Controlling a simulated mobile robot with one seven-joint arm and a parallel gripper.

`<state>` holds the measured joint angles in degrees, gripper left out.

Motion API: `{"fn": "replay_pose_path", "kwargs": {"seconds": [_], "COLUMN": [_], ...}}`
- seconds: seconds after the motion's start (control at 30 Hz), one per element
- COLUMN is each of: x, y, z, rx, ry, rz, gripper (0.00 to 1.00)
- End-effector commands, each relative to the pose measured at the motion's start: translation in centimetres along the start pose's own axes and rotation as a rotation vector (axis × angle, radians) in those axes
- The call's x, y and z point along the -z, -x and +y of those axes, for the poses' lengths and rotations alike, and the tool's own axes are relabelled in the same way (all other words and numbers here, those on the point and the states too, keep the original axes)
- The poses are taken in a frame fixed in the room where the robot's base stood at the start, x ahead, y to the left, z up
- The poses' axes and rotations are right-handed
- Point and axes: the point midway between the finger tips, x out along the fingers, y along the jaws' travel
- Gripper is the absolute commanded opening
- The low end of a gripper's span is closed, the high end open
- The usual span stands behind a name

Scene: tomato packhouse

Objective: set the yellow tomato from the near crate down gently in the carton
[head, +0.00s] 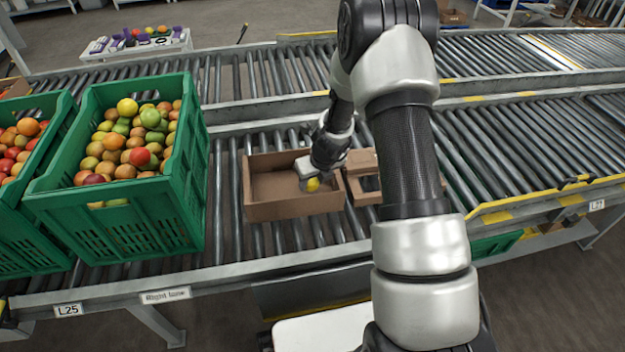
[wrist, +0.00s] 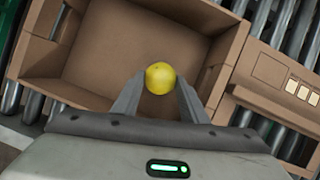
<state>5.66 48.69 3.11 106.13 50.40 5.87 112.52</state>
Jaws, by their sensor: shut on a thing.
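The yellow tomato (wrist: 160,78) is between the fingertips of my gripper (wrist: 158,88), which is shut on it. In the head view the tomato (head: 312,185) shows under my gripper (head: 308,177), at the right part of the open carton (head: 290,208). The carton is brown and otherwise looks empty; it also shows in the wrist view (wrist: 100,57). I cannot tell whether the tomato touches the carton floor. The near green crate (head: 178,212) stands left of the carton, heaped with red, orange, green and yellow tomatoes.
The carton rests on a roller conveyor (head: 235,230). A second brown box (head: 362,162) stands close at its right, partly hidden by my arm. Another green crate (head: 30,245) with tomatoes is at the far left. A white table (head: 135,48) with small items stands behind.

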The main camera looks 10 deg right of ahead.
Motion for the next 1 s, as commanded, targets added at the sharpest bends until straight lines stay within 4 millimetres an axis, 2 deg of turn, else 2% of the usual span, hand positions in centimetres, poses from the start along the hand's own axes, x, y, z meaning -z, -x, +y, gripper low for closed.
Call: {"fn": "replay_pose_path", "kwargs": {"seconds": [0.87, 0.9, 1.0], "x": [0.34, 0.34, 0.34], "y": [-0.87, -0.87, -0.87], "z": [-0.02, -0.02, -0.02], "rx": [0.001, 0.001, 0.001], "ry": [0.0, 0.0, 0.0], "rz": [-0.001, 0.0, -0.001], "gripper": [0.28, 0.41, 0.58]}}
